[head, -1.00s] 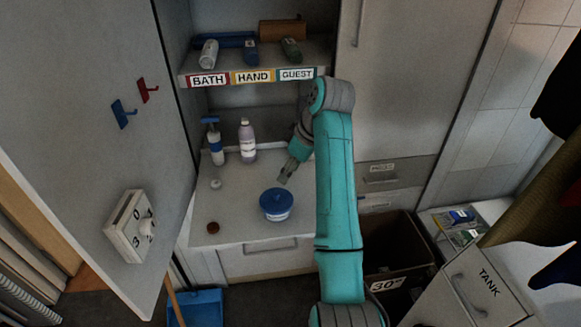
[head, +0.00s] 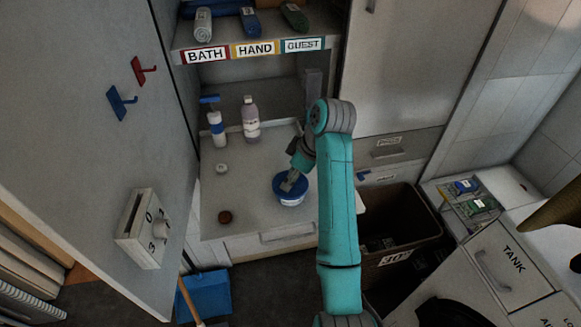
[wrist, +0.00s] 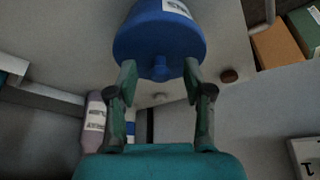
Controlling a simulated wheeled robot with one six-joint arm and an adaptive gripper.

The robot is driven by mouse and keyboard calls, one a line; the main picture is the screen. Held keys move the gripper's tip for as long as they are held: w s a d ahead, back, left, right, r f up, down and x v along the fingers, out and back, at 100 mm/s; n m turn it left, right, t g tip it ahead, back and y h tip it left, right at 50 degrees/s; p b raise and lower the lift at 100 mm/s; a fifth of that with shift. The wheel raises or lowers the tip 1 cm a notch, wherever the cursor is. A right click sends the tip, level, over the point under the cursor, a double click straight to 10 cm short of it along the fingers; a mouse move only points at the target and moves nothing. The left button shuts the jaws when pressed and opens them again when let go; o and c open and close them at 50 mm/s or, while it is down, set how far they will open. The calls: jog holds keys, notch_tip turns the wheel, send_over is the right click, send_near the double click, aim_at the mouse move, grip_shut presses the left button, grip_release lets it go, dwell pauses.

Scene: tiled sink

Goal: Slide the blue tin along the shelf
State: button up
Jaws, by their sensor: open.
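The blue tin (head: 290,192) stands on the pale shelf top (head: 255,208), right of its middle. It has a white label and a blue lid; the wrist view shows the tin large (wrist: 158,35), with a small knob facing me. My gripper (head: 291,180) reaches over the tin's lid from the upper right. In the wrist view my gripper (wrist: 160,72) is open, one finger on each side of the knob. I cannot tell whether either finger touches it.
A pump bottle (head: 217,130) and a lilac bottle (head: 251,118) stand at the back. A small white jar (head: 221,168) and a brown disc (head: 225,217) lie left of the tin. An open cabinet door (head: 90,130) bounds the left; a brown bin (head: 400,230) stands right.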

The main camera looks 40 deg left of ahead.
grip_shut()
jog(key=shift+a, duration=0.1)
dwell(0.3)
